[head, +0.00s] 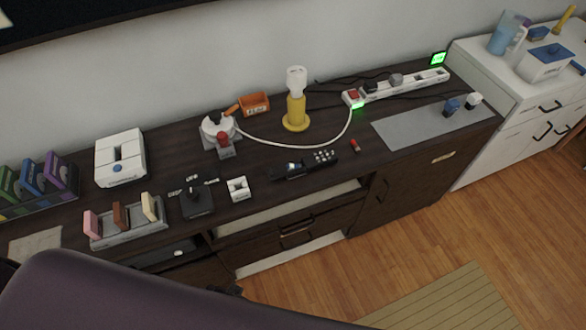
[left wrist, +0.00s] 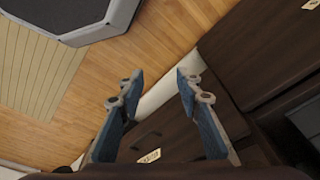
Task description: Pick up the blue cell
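A small upright blue cylinder (head: 452,106), which looks like the blue cell, stands on a grey mat (head: 405,129) at the right end of the long dark cabinet. A white-and-dark cylinder (head: 473,101) stands close to its right. In the left wrist view my left gripper (left wrist: 158,88) is open and empty, its two blue-grey fingers wide apart above the wood floor and beside the dark cabinet front. The blue cell does not show in that view. I cannot make out either gripper in the head view, and my right gripper is not seen.
A power strip (head: 405,86) with cables lies behind the mat. A small red-and-green piece (head: 354,146), a black remote-like device (head: 304,165) and a yellow lamp (head: 296,112) stand to the left. A white cabinet (head: 500,100) adjoins on the right. The mat's left part is bare.

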